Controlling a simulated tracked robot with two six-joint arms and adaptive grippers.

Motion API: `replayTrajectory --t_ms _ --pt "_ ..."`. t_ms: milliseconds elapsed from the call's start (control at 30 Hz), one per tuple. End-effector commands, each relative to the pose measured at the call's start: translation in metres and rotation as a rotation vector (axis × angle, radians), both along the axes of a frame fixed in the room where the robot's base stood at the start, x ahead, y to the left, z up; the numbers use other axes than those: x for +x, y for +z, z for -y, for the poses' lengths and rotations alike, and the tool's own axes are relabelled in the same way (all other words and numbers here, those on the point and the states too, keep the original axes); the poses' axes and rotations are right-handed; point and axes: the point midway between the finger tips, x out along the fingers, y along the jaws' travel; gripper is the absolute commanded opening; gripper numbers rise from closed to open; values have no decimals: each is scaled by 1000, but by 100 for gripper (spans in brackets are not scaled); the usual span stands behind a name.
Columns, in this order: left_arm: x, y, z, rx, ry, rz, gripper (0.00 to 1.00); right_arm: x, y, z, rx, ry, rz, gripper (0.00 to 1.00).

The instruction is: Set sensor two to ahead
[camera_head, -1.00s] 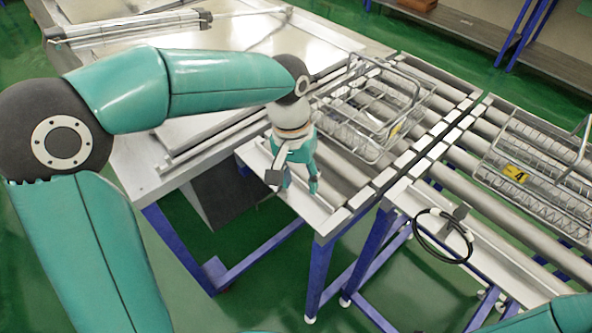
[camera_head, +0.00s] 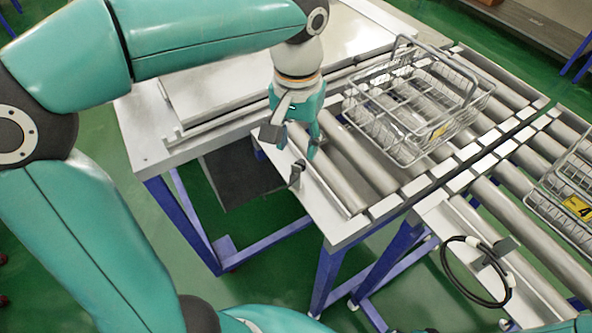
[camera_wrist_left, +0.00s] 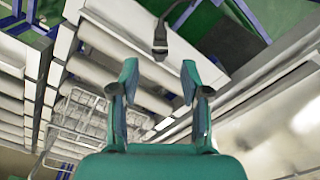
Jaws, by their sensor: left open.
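A small dark sensor (camera_head: 296,175) stands on the pale side rail of the nearer conveyor in the head view. In the left wrist view the sensor (camera_wrist_left: 160,38) shows as a dark upright piece beyond the fingertips. A second dark bracket (camera_head: 505,245) sits on the rail of the right conveyor, beside a looped black cable. No number can be read on either. My left gripper (camera_head: 291,143) points down just above the nearer sensor, apart from it. Its fingers (camera_wrist_left: 160,80) are spread and empty in the left wrist view. My right gripper is out of view.
A wire basket (camera_head: 438,131) with a yellow label stands on the rollers right of my left gripper. Another basket (camera_head: 577,207), labelled 4, is on the right conveyor. The looped black cable (camera_head: 447,270) hangs off that conveyor's front rail. A metal table (camera_head: 150,130) lies left.

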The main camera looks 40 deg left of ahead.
Motion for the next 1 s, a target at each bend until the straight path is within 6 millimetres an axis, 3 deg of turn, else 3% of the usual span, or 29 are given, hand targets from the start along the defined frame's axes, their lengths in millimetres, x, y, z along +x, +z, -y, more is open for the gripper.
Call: replayTrajectory --t_ms 200,400,600,867,1000 --pt "0 -49 1 1 -3 -5 46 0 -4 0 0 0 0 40" --pt "0 -79 1 0 -3 -3 46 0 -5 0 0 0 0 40" --pt "0 -92 1 0 -3 -1 46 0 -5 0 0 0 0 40" --pt "1 -93 1 -1 -4 0 46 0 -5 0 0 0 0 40" --pt "1 -93 1 -1 -4 0 28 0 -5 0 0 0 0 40"
